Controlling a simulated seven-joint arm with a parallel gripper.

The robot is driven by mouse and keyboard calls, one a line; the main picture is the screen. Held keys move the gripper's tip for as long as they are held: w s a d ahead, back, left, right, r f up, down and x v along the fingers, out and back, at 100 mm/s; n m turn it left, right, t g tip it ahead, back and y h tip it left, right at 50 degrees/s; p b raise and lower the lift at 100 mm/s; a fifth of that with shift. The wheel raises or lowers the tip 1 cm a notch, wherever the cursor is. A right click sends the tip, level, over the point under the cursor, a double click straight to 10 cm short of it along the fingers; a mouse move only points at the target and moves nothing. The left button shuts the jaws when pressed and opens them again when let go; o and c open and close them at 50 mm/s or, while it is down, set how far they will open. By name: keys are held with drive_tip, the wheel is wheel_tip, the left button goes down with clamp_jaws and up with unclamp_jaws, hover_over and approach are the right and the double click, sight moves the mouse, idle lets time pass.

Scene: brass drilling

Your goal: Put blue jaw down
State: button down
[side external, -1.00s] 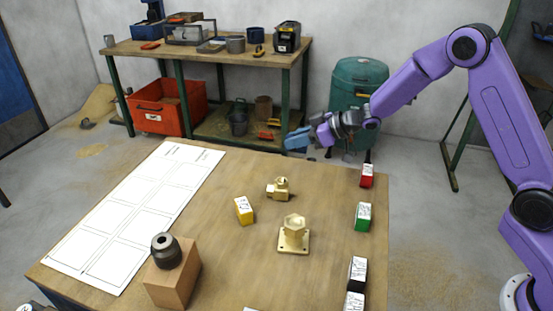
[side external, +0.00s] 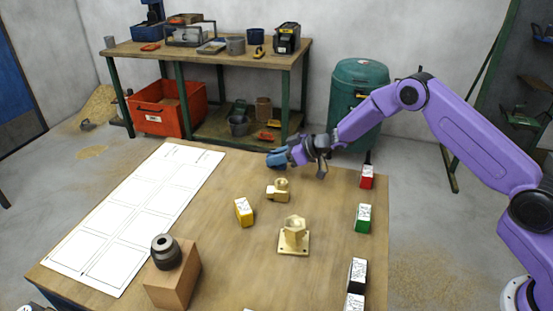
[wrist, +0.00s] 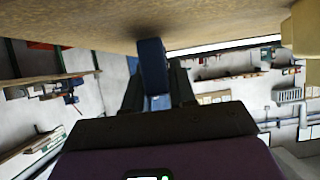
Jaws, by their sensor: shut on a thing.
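My gripper (side external: 292,154) is shut on the blue jaw (side external: 277,158), near the back edge of the wooden table. In the wrist view the blue jaw (wrist: 152,66) stands out beyond the two dark fingers of my gripper (wrist: 158,92), close to the table surface (wrist: 100,25). I cannot tell whether the blue jaw touches the table. In the side view a yellow jaw (side external: 244,212), a green jaw (side external: 363,218) and a red jaw (side external: 367,177) stand on the table. Black-and-white jaws (side external: 357,272) stand at the front right.
A brass fitting (side external: 279,190) lies just in front of my gripper. A brass hex piece on a square base (side external: 294,236) stands mid-table. A wooden block (side external: 173,280) bears a dark chuck (side external: 166,252). A white sheet with outlined boxes (side external: 130,222) covers the left side.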

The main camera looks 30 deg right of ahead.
drive_tip(key=shift+f, duration=0.25)
drive_tip(key=shift+f, duration=0.1)
drive_tip(key=c, duration=0.9)
unclamp_jaws()
drive_tip(key=v, duration=1.2)
